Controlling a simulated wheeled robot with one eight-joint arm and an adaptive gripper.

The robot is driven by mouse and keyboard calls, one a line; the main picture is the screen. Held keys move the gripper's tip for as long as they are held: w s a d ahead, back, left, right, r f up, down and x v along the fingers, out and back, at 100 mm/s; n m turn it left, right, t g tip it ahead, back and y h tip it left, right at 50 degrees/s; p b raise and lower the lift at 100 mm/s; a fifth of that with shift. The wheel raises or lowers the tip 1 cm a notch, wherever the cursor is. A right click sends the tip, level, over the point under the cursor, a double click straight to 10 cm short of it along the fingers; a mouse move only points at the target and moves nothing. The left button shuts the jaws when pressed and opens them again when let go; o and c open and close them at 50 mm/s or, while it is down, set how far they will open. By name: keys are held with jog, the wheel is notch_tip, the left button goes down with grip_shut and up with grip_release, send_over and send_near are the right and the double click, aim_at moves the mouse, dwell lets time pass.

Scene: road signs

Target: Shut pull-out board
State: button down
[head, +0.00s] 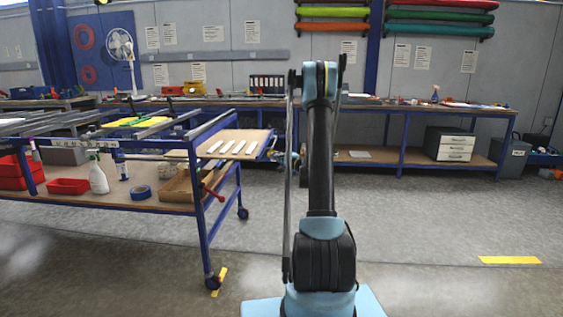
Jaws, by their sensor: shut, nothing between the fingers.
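The pull-out board (232,143) is a light wooden panel with several white strips on it. It sticks out to the right from the right end of the blue-framed work table (203,232), with a blue edge along its right side. My gripper (287,159) is just right of the board's outer edge, at about the board's height. It is shut and looks empty. My own arm hides part of it, and I cannot tell whether it touches the board.
The table stands on castors; its lower shelf holds red bins (68,186), a white spray bottle (98,177), blue tape (140,192) and a wooden box (178,188). A long workbench (405,110) lines the back wall. The floor right of my arm is clear.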

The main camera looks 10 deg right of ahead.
jog(key=shift+w+a, duration=0.3)
jog(key=shift+a, duration=0.7)
jog(key=shift+w+a, duration=0.25)
jog(key=shift+a, duration=0.7)
